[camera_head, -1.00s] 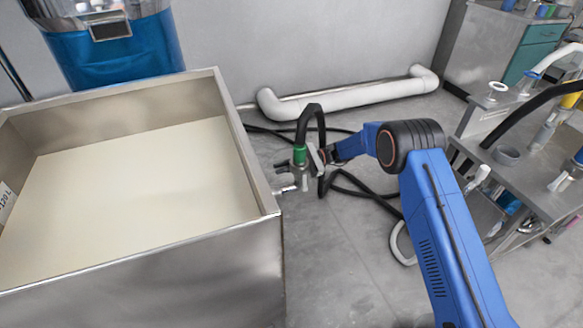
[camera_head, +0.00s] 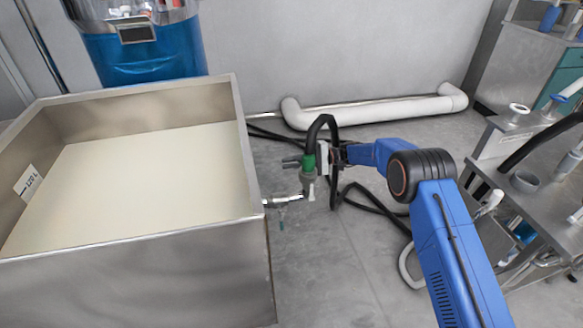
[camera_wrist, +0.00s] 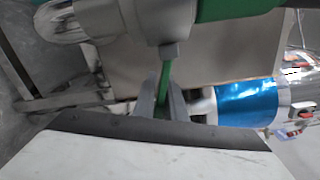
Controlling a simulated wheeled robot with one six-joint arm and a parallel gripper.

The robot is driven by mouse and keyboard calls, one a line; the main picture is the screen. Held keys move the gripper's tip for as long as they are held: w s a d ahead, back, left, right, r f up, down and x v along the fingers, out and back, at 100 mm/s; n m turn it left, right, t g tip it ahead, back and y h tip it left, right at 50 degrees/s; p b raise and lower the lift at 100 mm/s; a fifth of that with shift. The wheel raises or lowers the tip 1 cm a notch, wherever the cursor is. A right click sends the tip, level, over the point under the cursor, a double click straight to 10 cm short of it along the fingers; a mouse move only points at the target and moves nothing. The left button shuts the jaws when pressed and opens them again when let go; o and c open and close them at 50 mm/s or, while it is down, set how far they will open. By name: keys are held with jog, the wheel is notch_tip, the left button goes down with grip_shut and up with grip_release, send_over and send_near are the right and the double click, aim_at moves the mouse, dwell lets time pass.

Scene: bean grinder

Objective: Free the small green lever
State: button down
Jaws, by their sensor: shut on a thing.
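My gripper (camera_wrist: 168,100) is shut on a narrow green lever (camera_wrist: 163,76) in the wrist view. The lever runs down between the two grey fingers from below a grey metal fitting (camera_wrist: 160,25). A wide green band (camera_wrist: 225,8) shows at the top edge there. In the head view my gripper (camera_head: 325,162) is beside a hose coupling with a green band (camera_head: 309,162), at the end of a black hose (camera_head: 325,120). A metal spout (camera_head: 283,201) leaves the tank's side close to the coupling's lower end. Whether they touch is unclear, and the lever is too small to make out there.
The open steel tank (camera_head: 130,262) holds pale material on the left. A blue machine (camera_head: 145,60) stands behind it. Black hoses (camera_head: 370,205) lie on the floor below my arm. A white pipe (camera_head: 370,112) runs along the wall. A steel cart (camera_head: 505,190) stands at right.

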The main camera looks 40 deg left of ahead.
jog(key=shift+w+r+n, duration=0.1)
jog(key=shift+r+n, duration=0.3)
jog(key=shift+n, duration=0.45)
jog(key=shift+r+n, duration=0.4)
jog(key=shift+n, duration=0.45)
jog(key=c, duration=2.1)
grip_release()
jog(key=v, duration=1.7)
jog(key=shift+w+d, duration=0.1)
jog(key=shift+d, duration=0.1)
